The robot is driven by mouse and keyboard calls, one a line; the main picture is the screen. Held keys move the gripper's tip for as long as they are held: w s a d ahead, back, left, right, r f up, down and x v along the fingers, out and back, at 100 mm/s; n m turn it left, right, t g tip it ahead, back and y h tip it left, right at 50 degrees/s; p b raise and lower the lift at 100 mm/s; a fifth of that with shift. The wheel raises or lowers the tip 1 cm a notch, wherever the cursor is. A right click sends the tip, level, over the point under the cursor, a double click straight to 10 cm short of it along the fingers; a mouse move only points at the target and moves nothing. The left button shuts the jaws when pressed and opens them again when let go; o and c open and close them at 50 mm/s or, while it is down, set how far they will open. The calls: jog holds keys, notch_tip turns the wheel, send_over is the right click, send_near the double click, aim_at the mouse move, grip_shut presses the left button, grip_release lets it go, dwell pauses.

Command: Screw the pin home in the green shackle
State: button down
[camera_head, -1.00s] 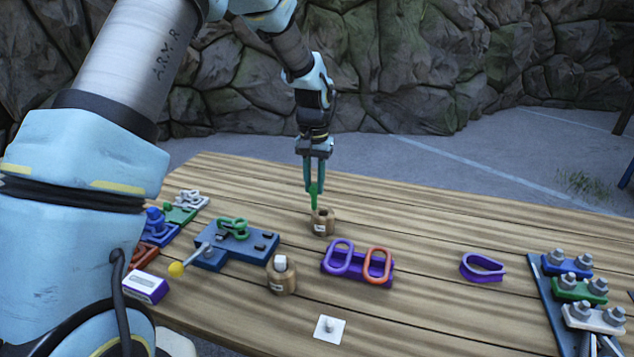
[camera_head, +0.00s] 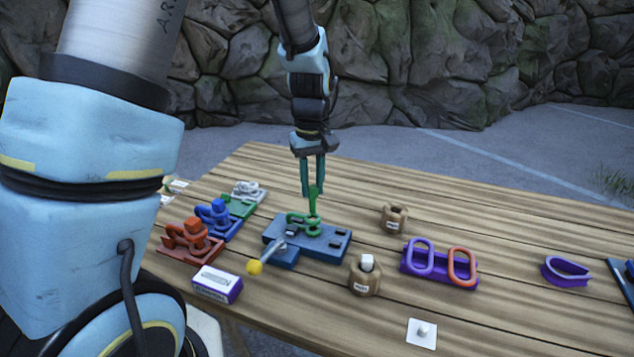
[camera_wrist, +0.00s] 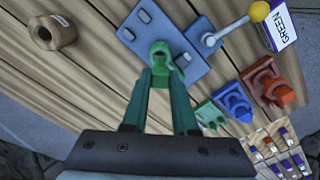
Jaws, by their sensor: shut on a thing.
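The green shackle (camera_head: 296,224) lies on a blue fixture plate (camera_head: 336,243), near the middle of the table. My gripper (camera_head: 312,188) is above the plate, pointing down, with its teal fingers shut on the green pin (camera_head: 314,206). The pin is upright and its lower end is at the shackle in the head view; I cannot tell whether it is in the shackle's hole.
A lever with a yellow knob (camera_head: 254,267) sticks out from the plate's front. Blue (camera_head: 218,218) and red (camera_head: 190,240) shackle stands are to its left, a purple-white box (camera_head: 217,284) in front. Wooden pots (camera_head: 394,218) and purple-orange links (camera_head: 440,262) are to its right.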

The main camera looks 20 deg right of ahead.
jog(key=shift+f+b, duration=1.15)
jog(key=shift+f, duration=0.25)
jog(key=shift+f+b, duration=0.5)
jog(key=shift+f, duration=0.5)
dwell(0.4)
jog(key=c, duration=1.3)
grip_release()
grip_shut()
